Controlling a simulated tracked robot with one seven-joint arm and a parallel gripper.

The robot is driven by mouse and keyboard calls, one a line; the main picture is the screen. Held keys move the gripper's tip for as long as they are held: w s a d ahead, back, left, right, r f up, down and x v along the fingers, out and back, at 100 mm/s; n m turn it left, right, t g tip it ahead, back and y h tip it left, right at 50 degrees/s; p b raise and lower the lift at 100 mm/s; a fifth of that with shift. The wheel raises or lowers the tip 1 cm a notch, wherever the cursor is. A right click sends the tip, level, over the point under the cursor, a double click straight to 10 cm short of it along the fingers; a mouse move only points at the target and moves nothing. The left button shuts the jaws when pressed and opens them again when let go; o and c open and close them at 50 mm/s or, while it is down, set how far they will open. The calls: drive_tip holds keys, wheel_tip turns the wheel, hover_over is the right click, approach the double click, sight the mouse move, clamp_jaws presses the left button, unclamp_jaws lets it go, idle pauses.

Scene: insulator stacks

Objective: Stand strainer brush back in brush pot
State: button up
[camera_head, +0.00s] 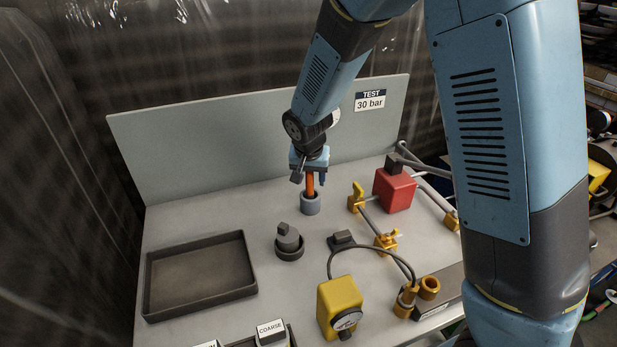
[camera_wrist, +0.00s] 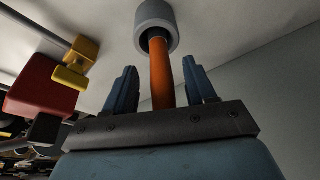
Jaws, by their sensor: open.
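The strainer brush shows as an orange handle (camera_head: 310,185) standing in the grey brush pot (camera_head: 310,204) at the back middle of the bench. In the wrist view the orange handle (camera_wrist: 161,75) runs from the round mouth of the pot (camera_wrist: 156,22) toward my gripper, leaning slightly. My gripper (camera_head: 310,178) is right above the pot. In the wrist view my gripper's two blue fingers (camera_wrist: 163,88) are open, one on each side of the handle, with gaps visible. The brush's lower end is hidden inside the pot.
A red block (camera_head: 394,188) and yellow-handled pipework (camera_head: 386,241) stand right of the pot. A dark grey lidded piece (camera_head: 289,241) sits in front. An empty dark tray (camera_head: 152,285) lies at left, a yellow gauge box (camera_head: 339,306) at front. A grey panel (camera_head: 215,150) rises behind.

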drive_tip(key=shift+r, duration=0.15)
drive_tip(key=v, duration=1.3)
drive_tip(key=shift+s+r, duration=0.2)
idle(0.4)
drive_tip(key=s+d+r, duration=0.3)
drive_tip(key=d+r, duration=0.2)
drive_tip(key=d, duration=0.4)
drive_tip(key=s+d+r, duration=0.2)
drive_tip(key=d+r, duration=0.2)
drive_tip(key=d, duration=0.6)
drive_tip(key=s+d+r+t, duration=0.2)
drive_tip(key=s+d+r, duration=0.1)
drive_tip(key=s+d, duration=0.7)
drive_tip(key=s, duration=0.4)
drive_tip(key=shift+d+r, duration=0.25)
drive_tip(key=shift+d, duration=0.05)
